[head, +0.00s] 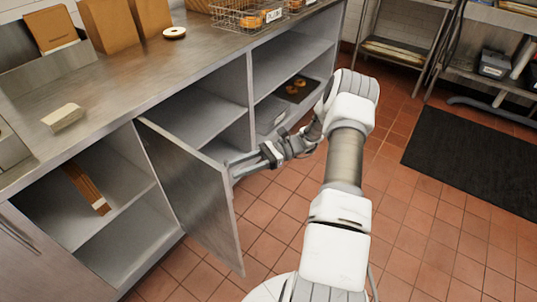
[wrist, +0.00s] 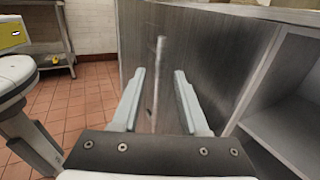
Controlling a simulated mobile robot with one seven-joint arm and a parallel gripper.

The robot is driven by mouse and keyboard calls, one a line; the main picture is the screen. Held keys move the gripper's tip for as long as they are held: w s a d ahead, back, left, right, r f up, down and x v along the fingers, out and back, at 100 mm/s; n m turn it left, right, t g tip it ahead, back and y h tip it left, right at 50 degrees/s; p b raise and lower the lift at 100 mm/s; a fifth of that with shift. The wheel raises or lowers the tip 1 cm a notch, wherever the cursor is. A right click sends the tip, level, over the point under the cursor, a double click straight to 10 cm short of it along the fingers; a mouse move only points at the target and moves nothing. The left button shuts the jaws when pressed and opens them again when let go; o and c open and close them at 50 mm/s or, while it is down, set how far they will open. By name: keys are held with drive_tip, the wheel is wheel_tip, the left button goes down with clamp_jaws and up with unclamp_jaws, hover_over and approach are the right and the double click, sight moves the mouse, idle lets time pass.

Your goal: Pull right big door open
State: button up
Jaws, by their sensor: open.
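A grey metal door (head: 195,190) stands swung out from the counter's cabinet in the head view, with open compartments on both sides of it. My gripper (head: 232,168) is at the door's right-hand side, near its upper free edge, fingers pointing toward the panel. In the wrist view my gripper (wrist: 160,73) is open, and the door's brushed face (wrist: 205,50) fills the middle. A thin vertical bar handle (wrist: 160,60) appears between the two fingers. Whether the fingers touch the handle or door, I cannot tell. The handle is not clear in the head view.
Open cabinet shelves (head: 205,110) lie behind the door, also at right in the wrist view (wrist: 295,105). A dark tray with bagels (head: 297,89) sits on a shelf further right. The counter top (head: 110,85) carries bags and a wire basket. Tiled floor (head: 275,215) is clear around the door.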

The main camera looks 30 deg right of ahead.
drive_tip(key=s+d, duration=0.1)
drive_tip(key=d, duration=1.3)
